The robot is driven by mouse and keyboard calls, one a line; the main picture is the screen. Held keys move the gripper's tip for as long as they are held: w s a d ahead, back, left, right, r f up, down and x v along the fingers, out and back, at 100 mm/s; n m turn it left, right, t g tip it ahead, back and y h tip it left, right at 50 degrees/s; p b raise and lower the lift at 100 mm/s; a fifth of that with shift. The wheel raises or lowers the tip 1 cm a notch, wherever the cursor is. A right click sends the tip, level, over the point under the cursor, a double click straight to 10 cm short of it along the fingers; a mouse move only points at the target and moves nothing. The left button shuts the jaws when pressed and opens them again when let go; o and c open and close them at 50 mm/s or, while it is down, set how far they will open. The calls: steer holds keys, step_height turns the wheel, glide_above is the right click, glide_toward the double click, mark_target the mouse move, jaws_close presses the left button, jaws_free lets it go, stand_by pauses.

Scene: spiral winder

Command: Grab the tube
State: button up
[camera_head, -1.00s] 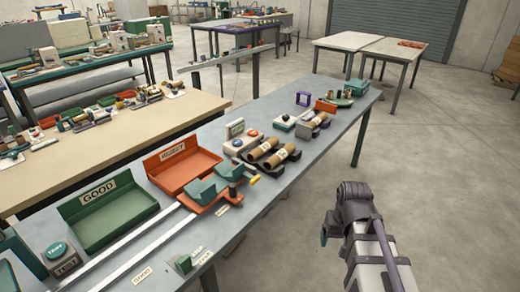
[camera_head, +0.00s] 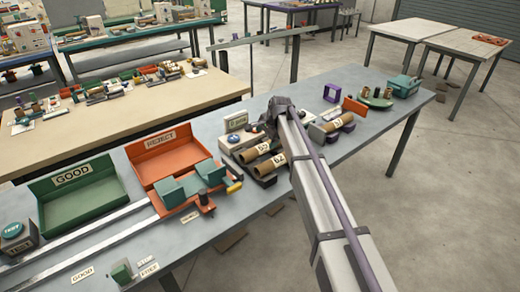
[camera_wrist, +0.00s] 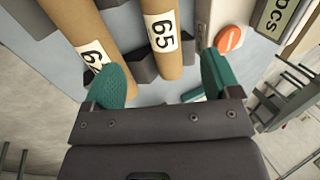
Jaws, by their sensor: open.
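Brown cardboard tubes with white number labels lie on dark cradles on the grey bench. In the head view, the tube marked 62 (camera_head: 268,167) is in front and the tube marked 65 (camera_head: 248,155) is just behind it. Another tube (camera_head: 338,125) lies to the right, beyond my arm. In the wrist view, my gripper (camera_wrist: 163,82) is open with two green fingers apart and nothing between their tips. The tube marked 65 (camera_wrist: 160,35) is ahead of the gap between the fingers. Another tube (camera_wrist: 82,32) is at the left, partly behind the left finger.
A small box with an orange button (camera_wrist: 229,39) and a pcs sign (camera_wrist: 282,17) stand beside the tubes. A red REJECT tray (camera_head: 140,168), green GOOD tray (camera_head: 50,218) and a rail with teal blocks lie left on the bench. A purple frame (camera_head: 331,92) stands farther right.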

mark_target(263, 147)
steer(key=b+x, duration=0.1)
steer(key=x, duration=0.1)
steer(key=b+x, duration=0.4)
steer(key=shift+w+d+f, duration=0.1)
steer(key=shift+d+f, duration=0.05)
steer(key=shift+d, duration=0.1)
steer(key=shift+w, duration=0.15)
steer(key=b+x, duration=0.5)
steer(key=shift+w, duration=0.15)
steer(key=c, duration=1)
step_height(263, 147, up, 11)
steer(key=p, duration=1)
steer(key=shift+f+p, duration=0.1)
steer(key=shift+p, duration=0.3)
steer(key=shift+c, duration=0.2)
